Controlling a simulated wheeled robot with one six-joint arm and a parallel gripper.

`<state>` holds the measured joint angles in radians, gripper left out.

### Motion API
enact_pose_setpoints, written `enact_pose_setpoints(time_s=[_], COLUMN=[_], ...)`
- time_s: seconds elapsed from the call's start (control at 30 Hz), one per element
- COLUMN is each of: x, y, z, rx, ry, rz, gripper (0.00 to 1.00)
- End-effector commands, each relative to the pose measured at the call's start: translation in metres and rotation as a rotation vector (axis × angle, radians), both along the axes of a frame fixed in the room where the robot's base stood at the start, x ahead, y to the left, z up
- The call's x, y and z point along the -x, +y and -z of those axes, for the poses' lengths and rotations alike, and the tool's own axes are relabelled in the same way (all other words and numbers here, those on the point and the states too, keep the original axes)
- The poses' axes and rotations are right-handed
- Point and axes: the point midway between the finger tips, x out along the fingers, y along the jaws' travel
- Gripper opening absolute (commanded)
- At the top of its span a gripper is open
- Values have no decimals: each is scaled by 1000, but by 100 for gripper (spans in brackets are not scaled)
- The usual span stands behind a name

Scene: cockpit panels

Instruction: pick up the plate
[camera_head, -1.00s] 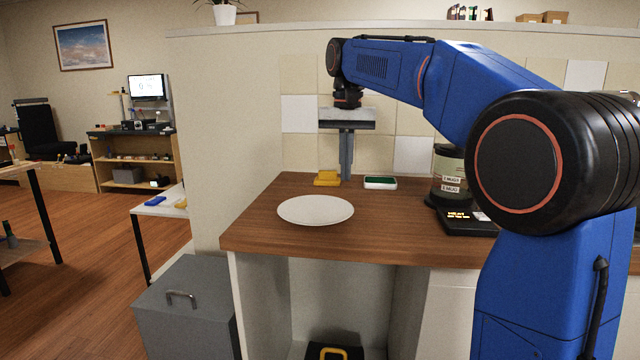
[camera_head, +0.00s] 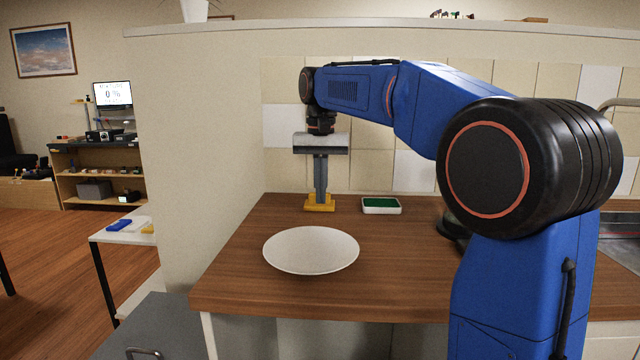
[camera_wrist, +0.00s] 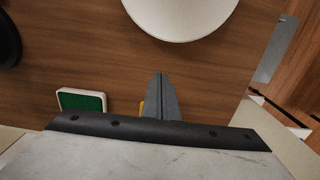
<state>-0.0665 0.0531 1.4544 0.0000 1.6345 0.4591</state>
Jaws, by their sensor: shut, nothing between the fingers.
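A white round plate (camera_head: 311,250) lies flat on the wooden counter, near its front left part. In the wrist view the plate (camera_wrist: 180,12) shows at the top edge, partly cut off. My gripper (camera_head: 320,200) points down behind the plate, toward the back of the counter, apart from it. Its fingers are shut together with nothing between them. In the wrist view my gripper (camera_wrist: 160,80) shows as two grey fingers side by side, short of the plate's rim.
A yellow object (camera_head: 319,204) sits at my fingertips, mostly behind them. A white tray with a green inside (camera_head: 381,205) lies to its right. A tiled wall (camera_head: 360,155) stands close behind. A dark appliance (camera_head: 452,228) is partly hidden by my arm. The counter around the plate is clear.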

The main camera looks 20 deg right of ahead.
Motion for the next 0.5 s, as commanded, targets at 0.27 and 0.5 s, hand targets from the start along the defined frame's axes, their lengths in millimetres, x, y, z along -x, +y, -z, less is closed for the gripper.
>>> enact_pose_setpoints(time_s=[0.27,0.5], x=[1,25], y=[0,10], z=[50,56], rx=[0,0], ry=[2,0], rz=[0,0], gripper=[0,0])
